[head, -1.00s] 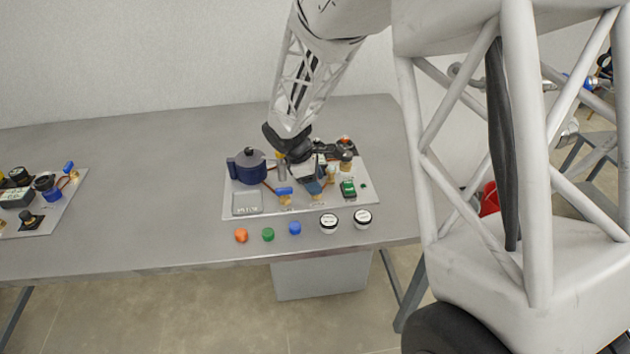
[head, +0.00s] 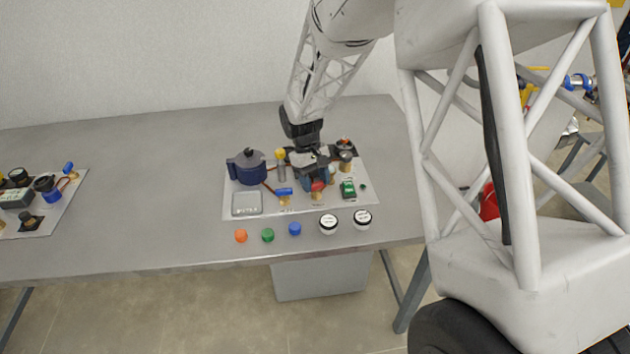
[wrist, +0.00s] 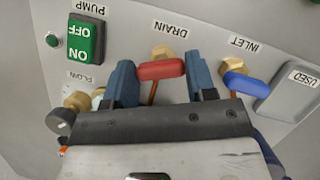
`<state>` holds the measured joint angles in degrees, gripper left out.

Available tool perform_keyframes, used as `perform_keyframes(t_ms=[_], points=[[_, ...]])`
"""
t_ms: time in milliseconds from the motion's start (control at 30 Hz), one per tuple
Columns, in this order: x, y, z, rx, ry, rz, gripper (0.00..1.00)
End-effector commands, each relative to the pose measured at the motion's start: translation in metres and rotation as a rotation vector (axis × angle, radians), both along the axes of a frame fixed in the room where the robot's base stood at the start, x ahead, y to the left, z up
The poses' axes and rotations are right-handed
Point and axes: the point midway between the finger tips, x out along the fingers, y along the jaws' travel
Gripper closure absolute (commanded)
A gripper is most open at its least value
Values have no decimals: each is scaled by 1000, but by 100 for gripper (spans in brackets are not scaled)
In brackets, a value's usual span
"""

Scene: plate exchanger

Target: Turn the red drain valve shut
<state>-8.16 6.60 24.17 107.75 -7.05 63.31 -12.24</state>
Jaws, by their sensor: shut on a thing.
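The drain valve has a red handle (wrist: 160,70) on a brass body (wrist: 163,53), below the DRAIN label in the wrist view. The handle lies roughly crosswise there. My gripper (wrist: 161,73) has its two blue fingers at the two ends of the red handle and is shut on it. In the head view the red handle (head: 317,186) shows just in front of my gripper (head: 314,177). The gripper hides part of the panel behind it.
The blue-handled inlet valve (wrist: 244,87) stands close to my right finger. A green pump switch (wrist: 86,40) is to the left. A dark blue pot (head: 248,168) is on the panel (head: 232,188). Several coloured caps and two white-topped jars line the front.

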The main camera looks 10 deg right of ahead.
Motion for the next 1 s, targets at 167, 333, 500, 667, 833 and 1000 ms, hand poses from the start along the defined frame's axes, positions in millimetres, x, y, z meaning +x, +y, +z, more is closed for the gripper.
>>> perform_keyframes(t_ms=[167, 333, 500, 667, 833, 1000], points=[[0, -1, 1, 1, -1, -164, 73], [1, -1, 1, 1, -2, -294, 73], [1, -1, 1, 1, -2, -384, 73], [1, -1, 1, 0, -2, -432, 73], [1, -1, 0, 1, -1, -448, 73], [1, -1, 0, 0, -1, -449, 73]])
